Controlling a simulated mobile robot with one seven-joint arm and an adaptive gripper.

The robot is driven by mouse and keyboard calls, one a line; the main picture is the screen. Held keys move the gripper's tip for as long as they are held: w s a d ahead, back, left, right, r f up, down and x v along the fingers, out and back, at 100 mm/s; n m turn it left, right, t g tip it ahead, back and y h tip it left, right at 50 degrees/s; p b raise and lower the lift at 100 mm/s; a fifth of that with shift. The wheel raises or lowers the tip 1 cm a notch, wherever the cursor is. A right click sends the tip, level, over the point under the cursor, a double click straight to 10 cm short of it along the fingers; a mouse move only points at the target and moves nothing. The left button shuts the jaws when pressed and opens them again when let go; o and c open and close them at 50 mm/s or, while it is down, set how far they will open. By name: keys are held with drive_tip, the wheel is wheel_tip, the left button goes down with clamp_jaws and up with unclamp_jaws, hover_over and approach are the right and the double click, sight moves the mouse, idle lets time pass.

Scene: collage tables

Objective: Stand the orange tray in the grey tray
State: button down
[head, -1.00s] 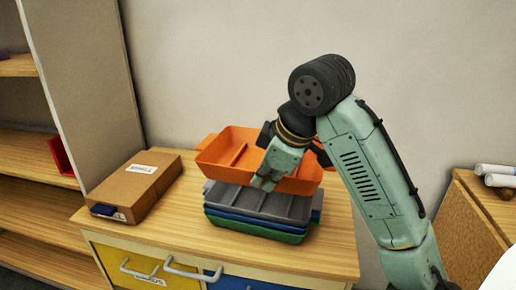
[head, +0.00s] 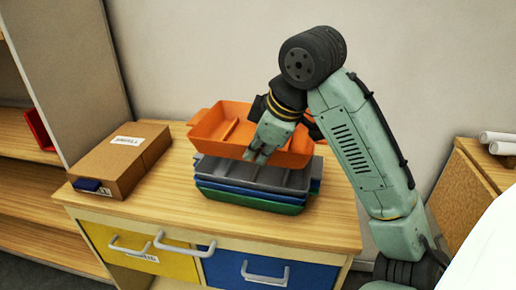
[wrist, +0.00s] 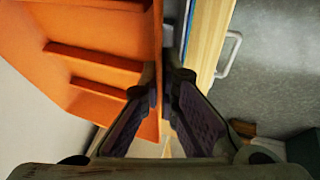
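The orange tray (head: 215,124), with dividers inside, is in the air above and behind the grey tray in the head view. My gripper (head: 258,154) is at its near side, fingers pointing down. In the wrist view, the orange tray (wrist: 95,60) fills the left, and its wall runs between the fingertips of my gripper (wrist: 166,82), which look closed on it. The grey tray (head: 240,174) lies on top of a stack, level, over a blue tray (head: 230,190) and a green tray (head: 245,201). The orange tray hides the grey tray's far edge.
The stack stands on a wooden-topped cabinet (head: 170,205) with yellow and blue drawers. A labelled brown box (head: 120,160) lies to the left. Bare tabletop shows between box and stack. A wall is close behind. Another wooden unit with white rolls (head: 500,140) stands at right.

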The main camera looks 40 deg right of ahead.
sight(258, 184)
drive_tip(key=shift+f+b, duration=1.8)
drive_tip(key=shift+f, duration=1.3)
drive_tip(key=c, duration=1.7)
unclamp_jaws()
drive_tip(key=shift+f, duration=0.1)
drive_tip(key=v, duration=1.2)
drive_tip(key=shift+s+r, duration=0.1)
drive_tip(key=shift+r, duration=0.1)
drive_tip(key=shift+s, duration=0.1)
